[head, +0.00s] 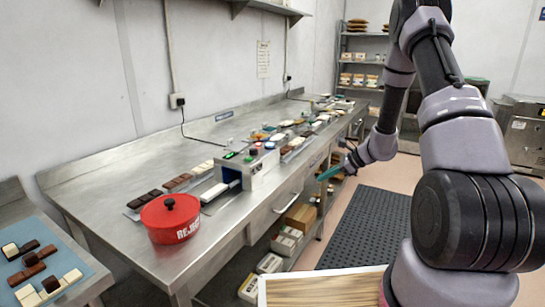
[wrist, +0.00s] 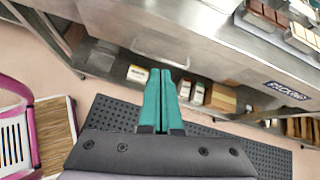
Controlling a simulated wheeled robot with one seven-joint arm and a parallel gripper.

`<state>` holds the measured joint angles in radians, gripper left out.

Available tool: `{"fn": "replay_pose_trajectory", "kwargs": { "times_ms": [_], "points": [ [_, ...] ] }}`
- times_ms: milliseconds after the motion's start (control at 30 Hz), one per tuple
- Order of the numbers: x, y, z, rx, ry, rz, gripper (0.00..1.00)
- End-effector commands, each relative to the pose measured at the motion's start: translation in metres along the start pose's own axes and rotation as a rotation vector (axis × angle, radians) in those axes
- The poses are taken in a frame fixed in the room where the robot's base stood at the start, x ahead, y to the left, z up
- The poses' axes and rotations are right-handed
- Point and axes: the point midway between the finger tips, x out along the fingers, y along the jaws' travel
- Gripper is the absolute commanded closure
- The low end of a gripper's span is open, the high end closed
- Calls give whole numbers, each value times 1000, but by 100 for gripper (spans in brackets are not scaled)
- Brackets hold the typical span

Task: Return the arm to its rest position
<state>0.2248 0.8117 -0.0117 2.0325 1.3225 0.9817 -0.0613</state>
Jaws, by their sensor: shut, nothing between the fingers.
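My arm rises at the right of the head view, bends over at the top and comes down towards the bench. My gripper (head: 329,173) hangs in the air at the front edge of the steel bench (head: 130,187), over the aisle. In the wrist view my gripper (wrist: 163,85) shows its two teal fingers side by side and touching, with nothing between them. Below the fingers are the floor, the black mat and the shelf under the bench.
A red reject pot (head: 170,222), chocolate moulds and a small machine (head: 250,168) stand on the bench. Boxes (head: 300,216) sit on its lower shelf. A black mat (head: 370,225) covers the aisle floor. A blue mat (head: 45,262) with chocolates lies at the left.

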Motion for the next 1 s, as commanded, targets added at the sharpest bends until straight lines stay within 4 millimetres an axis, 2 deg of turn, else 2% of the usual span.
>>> {"fn": "replay_pose_trajectory", "kwargs": {
  "times_ms": [33,200,400,500,700,800,1000],
  "points": [
    [-18,0,30,-82,1,10,100],
    [-71,20,101,-333,25,62,100],
    [-132,57,166,-624,82,108,100],
    [-163,79,191,-766,122,125,100],
    [-221,127,225,-1044,227,144,100],
    [-249,151,235,-1178,290,146,100],
    [-302,196,242,-1428,442,136,100]
  ]
}}
